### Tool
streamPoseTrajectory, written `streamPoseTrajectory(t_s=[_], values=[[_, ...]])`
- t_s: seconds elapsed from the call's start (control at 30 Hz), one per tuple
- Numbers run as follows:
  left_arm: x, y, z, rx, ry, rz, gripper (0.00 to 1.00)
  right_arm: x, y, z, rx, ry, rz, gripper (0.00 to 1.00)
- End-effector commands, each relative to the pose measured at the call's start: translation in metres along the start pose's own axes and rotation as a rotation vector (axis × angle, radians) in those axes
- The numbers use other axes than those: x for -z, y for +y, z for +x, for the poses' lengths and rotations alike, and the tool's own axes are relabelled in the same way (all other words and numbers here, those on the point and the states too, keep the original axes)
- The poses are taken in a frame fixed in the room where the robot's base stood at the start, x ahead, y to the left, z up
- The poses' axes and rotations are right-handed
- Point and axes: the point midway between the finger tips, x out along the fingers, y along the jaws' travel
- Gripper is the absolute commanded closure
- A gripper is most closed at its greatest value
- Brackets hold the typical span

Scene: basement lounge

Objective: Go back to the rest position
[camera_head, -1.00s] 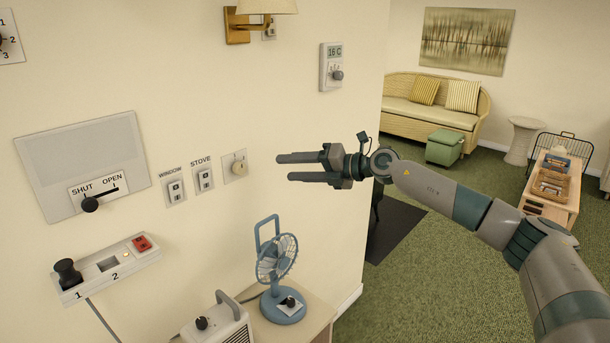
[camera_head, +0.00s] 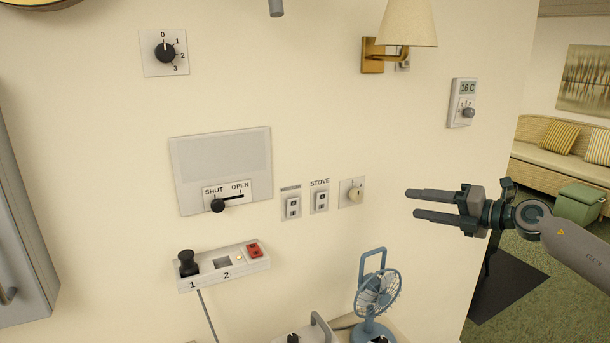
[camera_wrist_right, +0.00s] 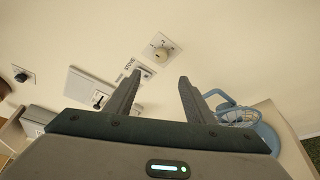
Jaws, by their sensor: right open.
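My right gripper (camera_head: 432,205) is open and empty in the head view, held in the air to the right of the yellowish wall knob (camera_head: 355,194). Its two dark fingers point left and stand apart. In the right wrist view the gripper (camera_wrist_right: 155,88) is also open with nothing between its fingers, and the wall knob (camera_wrist_right: 159,53) shows beyond the fingertips. My left gripper is not in view.
The wall carries a SHUT/OPEN slider panel (camera_head: 223,160), a numbered dial (camera_head: 165,52), window and stove switches (camera_head: 320,197), a thermostat (camera_head: 461,103) and a lamp (camera_head: 409,27). A blue fan (camera_head: 378,293) stands below the gripper.

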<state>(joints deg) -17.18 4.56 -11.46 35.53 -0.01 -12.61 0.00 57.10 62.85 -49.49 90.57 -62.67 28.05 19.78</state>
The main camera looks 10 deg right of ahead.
Motion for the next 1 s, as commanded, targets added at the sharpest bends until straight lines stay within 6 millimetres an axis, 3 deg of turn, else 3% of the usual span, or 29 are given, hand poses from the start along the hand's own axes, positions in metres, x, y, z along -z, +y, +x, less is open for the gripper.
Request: streamPoseTrajectory(t_s=[0.27,0.4,0.57,0.77,1.0], values=[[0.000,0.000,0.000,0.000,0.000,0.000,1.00,0.055,0.014,0.042,-0.154,-0.030,0.142,0.51],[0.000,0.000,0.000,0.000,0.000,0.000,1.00,0.093,0.020,0.062,-0.265,-0.092,0.304,0.51],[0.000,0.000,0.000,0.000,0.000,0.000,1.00,0.132,0.013,0.072,-0.350,-0.201,0.538,0.51],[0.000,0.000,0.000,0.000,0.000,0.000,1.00,0.177,-0.022,0.065,-0.364,-0.371,0.857,0.51],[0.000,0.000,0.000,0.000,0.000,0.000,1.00,0.245,-0.094,0.033,-0.244,-0.604,1.245,0.51]])
